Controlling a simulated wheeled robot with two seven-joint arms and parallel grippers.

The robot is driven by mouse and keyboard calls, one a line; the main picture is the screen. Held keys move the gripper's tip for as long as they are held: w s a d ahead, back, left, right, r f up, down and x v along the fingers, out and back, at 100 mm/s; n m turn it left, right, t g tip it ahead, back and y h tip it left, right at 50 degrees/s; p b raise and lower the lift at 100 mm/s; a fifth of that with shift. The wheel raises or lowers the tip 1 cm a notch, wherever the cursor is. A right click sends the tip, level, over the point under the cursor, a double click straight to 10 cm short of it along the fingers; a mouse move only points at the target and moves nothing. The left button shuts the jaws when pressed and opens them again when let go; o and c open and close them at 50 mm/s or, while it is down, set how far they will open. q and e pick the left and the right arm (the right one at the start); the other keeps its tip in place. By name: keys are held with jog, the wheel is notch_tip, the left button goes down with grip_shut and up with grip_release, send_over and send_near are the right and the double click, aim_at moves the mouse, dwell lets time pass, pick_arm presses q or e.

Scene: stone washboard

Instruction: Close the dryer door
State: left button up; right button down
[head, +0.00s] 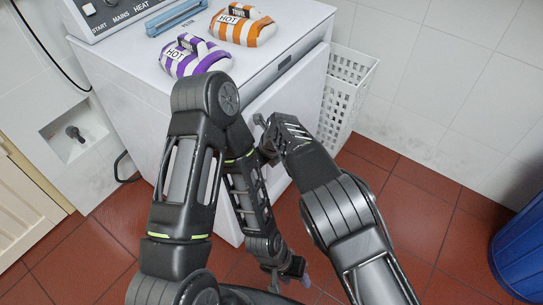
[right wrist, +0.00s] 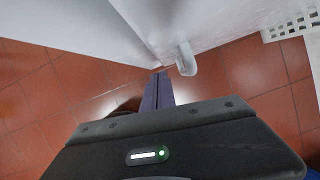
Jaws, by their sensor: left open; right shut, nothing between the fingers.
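The white dryer (head: 130,75) stands at the upper left of the head view. Its door (head: 285,100) is the white panel on the front, partly hidden by my arms; I cannot tell how far ajar it stands. In the right wrist view a white hook-shaped handle (right wrist: 186,60) sticks out of a white panel (right wrist: 215,22). My right gripper (right wrist: 158,92) is shut and empty, its tips low and just left of the handle; I cannot tell if they touch. In the head view it is beside the dryer front. My left gripper (head: 289,279) is open and empty, low over the floor.
Purple-striped (head: 195,57) and orange-striped (head: 243,27) bundles labelled HOT and a blue bar (head: 177,18) lie on the dryer. A white basket (head: 345,90) stands right of it. A blue bin (head: 520,250) is at the far right. Red floor between is clear.

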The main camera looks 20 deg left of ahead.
jog(key=w+d+v, duration=0.1)
jog(key=v, duration=0.9)
jog(key=shift+s+d, duration=0.2)
jog(key=shift+d, duration=0.1)
jog(key=shift+f, duration=0.1)
jog(key=s+d+f+n+h, duration=0.1)
jog(key=d+f+n, duration=0.2)
jog(key=d+f, duration=0.7)
jog(key=s+d+f+n+h, duration=0.1)
jog(key=d+f+n, duration=0.2)
jog(key=d+f, duration=0.75)
jog(key=s+d+n+g, duration=0.1)
jog(key=s+d+n, duration=0.5)
jog(key=s+d, duration=0.4)
jog(key=s+d+n+y, duration=0.2)
jog(key=s+n, duration=0.6)
jog(key=s, duration=0.4)
jog(key=shift+d+r+p, duration=0.2)
jog(key=shift+r+p, duration=0.15)
jog(key=shift+p, duration=0.1)
